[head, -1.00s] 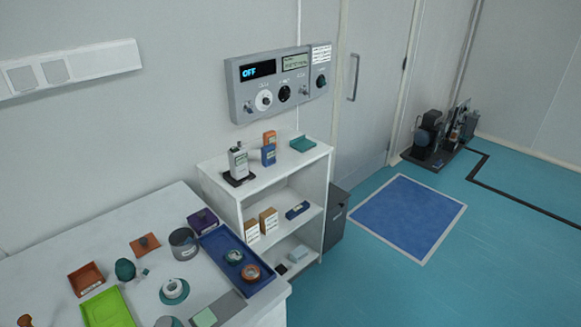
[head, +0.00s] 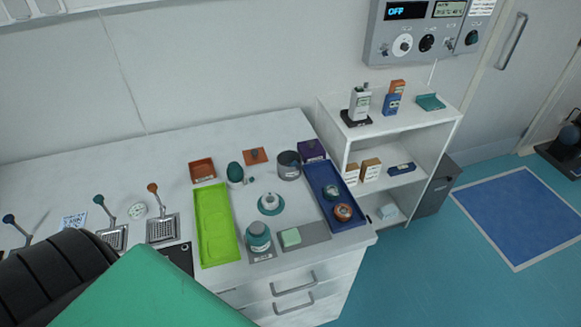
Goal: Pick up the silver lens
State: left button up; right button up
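No object in the head view is marked clearly as the silver lens. A small silver-white round piece (head: 269,201) sits on a teal round base on the white table. A silver and teal round container (head: 258,237) stands in front of it on a grey plate. Neither gripper's fingers show. A large green and black part of my own arm fills the lower left and hides part of the table's front.
A lime green tray (head: 213,240), a grey cup (head: 289,166), an orange tray (head: 203,170) and a purple box (head: 312,150) also stand on the white table (head: 160,150). Several tools on metal bases stand at left. A white shelf (head: 395,130) adjoins the table's right end.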

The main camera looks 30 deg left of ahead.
aim_at(270, 201)
jog(key=u, duration=1.6)
jog(key=l, duration=0.1)
